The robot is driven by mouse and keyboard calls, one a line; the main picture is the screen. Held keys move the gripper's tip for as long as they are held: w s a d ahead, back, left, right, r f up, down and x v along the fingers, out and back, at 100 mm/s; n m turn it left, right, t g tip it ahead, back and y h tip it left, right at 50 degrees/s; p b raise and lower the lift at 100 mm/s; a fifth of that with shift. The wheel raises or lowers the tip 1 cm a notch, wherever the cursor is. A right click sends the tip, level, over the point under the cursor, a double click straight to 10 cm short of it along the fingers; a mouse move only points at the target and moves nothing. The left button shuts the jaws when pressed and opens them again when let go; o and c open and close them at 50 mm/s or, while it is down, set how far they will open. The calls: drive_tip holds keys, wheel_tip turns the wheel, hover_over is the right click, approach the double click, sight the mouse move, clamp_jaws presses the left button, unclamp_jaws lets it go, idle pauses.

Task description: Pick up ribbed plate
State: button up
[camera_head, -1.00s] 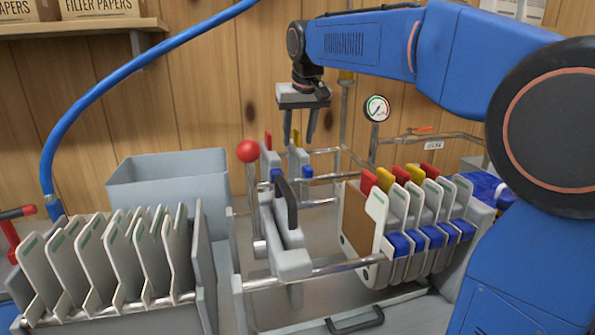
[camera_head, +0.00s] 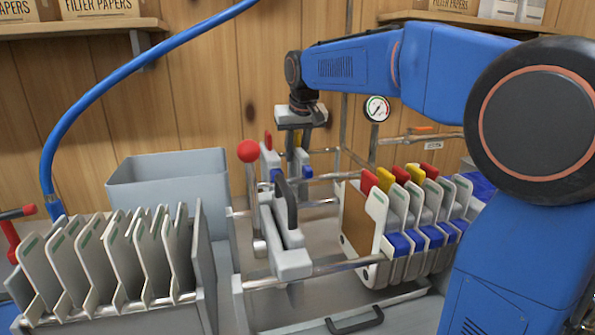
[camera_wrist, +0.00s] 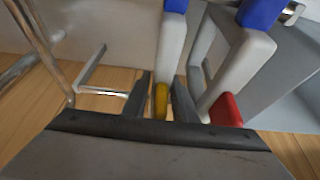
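My gripper (camera_head: 298,150) is lowered over the far end of the press, at a plate with a yellow tab (camera_head: 302,162). In the wrist view, my open fingers (camera_wrist: 163,82) stand on either side of the yellow tab (camera_wrist: 161,101), with small gaps visible. That plate's pale body (camera_wrist: 172,42) extends beyond the fingers. A red-tabbed plate (camera_head: 268,158) stands beside it and also shows in the wrist view (camera_wrist: 240,55). More plates with red and yellow tabs (camera_head: 400,200) stand at the right of the press. I cannot make out ribs on the plate at my gripper.
A red-knobbed lever (camera_head: 248,152) and a grey block with a black handle (camera_head: 290,262) stand in front of my gripper. A plate rack (camera_head: 160,320) and a grey bin (camera_head: 170,190) are at left. A gauge (camera_head: 377,108) and pipe stand behind at right.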

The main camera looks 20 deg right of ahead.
clamp_jaws()
drive_tip(key=shift+r, duration=0.1)
wheel_tip(320, 180, up, 18)
idle(0.5)
idle(0.3)
drive_tip(key=shift+r, duration=0.45)
